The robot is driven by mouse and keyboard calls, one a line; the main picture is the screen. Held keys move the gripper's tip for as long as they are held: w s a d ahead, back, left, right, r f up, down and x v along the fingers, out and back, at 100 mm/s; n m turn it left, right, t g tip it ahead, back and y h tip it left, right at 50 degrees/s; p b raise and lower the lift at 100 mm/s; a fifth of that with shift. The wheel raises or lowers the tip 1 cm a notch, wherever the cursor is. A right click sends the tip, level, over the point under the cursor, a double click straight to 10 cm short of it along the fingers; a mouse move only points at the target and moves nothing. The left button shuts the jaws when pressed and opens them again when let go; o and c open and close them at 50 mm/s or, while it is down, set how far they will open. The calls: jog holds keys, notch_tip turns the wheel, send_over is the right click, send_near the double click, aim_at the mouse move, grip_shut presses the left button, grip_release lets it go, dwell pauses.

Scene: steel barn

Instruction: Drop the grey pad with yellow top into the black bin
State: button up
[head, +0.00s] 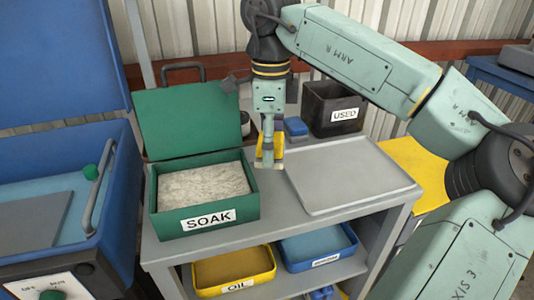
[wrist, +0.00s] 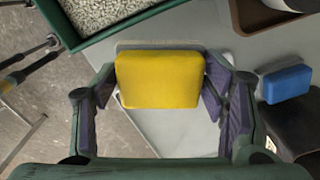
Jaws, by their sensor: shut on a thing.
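My gripper (head: 269,150) is shut on the grey pad with yellow top. The pad's yellow face (wrist: 160,80) fills the space between my fingers in the wrist view, with a grey edge behind it. In the head view the pad (head: 279,148) hangs above the cart top, between the green SOAK box and the grey tray. The black bin (head: 320,112), labelled USED, stands at the back right of the cart, apart from my gripper. Its inside is only partly seen.
The green SOAK box (head: 160,215) holds pale granules and has its lid open. A grey tray (head: 345,203) lies empty on the cart. A blue block (head: 296,127) sits near the bin. Yellow OIL and blue trays (head: 320,262) are on the lower shelf.

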aim_at(270, 186)
jog(key=shift+f, duration=4)
jog(key=o, duration=1.1)
jog(key=shift+p, duration=0.3)
